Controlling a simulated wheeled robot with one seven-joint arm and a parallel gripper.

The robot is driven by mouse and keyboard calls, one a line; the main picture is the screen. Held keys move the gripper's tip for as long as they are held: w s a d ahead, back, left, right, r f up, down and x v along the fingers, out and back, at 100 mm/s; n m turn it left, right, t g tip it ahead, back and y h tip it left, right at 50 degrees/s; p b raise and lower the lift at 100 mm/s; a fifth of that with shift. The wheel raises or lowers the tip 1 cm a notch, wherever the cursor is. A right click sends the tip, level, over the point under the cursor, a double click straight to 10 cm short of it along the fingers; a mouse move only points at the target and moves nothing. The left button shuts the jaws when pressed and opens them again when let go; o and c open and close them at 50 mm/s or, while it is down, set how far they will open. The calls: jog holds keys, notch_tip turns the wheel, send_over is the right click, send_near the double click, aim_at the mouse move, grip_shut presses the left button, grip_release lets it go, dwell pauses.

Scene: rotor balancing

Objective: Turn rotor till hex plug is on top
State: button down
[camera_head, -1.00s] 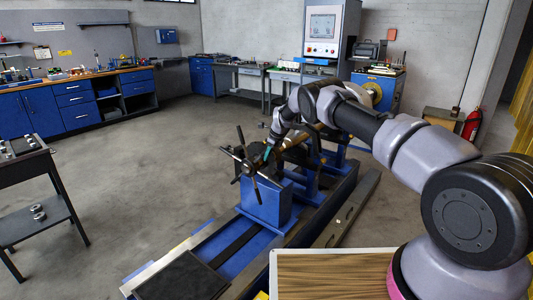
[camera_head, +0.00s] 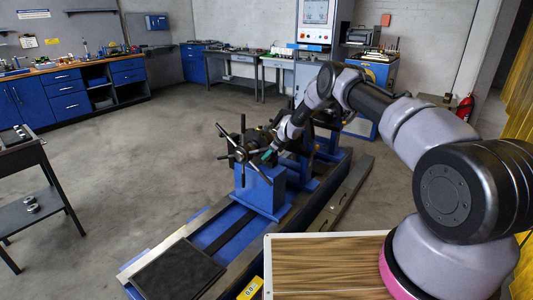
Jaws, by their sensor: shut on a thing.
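The rotor (camera_head: 240,155) is a dark hub with several thin rods sticking out around it. It sits at the near end of a blue pedestal on the balancing machine (camera_head: 262,192). My gripper (camera_head: 268,154) is at the right side of the rotor, small in view with a teal patch near its tip. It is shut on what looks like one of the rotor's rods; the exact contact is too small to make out. I cannot pick out the hex plug among the rotor's parts.
The machine's long blue bed (camera_head: 205,245) runs toward me, with a black plate (camera_head: 178,270) on its near end. A wood-topped surface (camera_head: 325,265) is close in front. A dark cart (camera_head: 40,185) stands at left. The floor between is clear.

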jog(key=shift+s+a+f, duration=0.15)
jog(key=shift+s+f, duration=0.05)
jog(key=shift+f, duration=0.2)
jog(key=shift+w+a+r, duration=0.1)
jog(key=shift+a+r, duration=0.1)
jog(key=shift+r, duration=0.1)
dwell(0.7)
jog(key=c, duration=0.7)
grip_release()
jog(key=shift+f, duration=0.1)
jog(key=shift+d, duration=0.15)
jog(key=shift+s+d+r, duration=0.4)
jog(key=shift+d+r, duration=0.2)
jog(key=shift+d, duration=0.05)
jog(key=shift+s+d+r, duration=0.4)
jog(key=shift+d+r, duration=0.15)
jog(key=shift+d, duration=0.05)
jog(key=s+d+r, duration=0.4)
jog(key=d+r, duration=0.1)
jog(key=shift+s+d, duration=0.2)
jog(key=shift+s, duration=0.05)
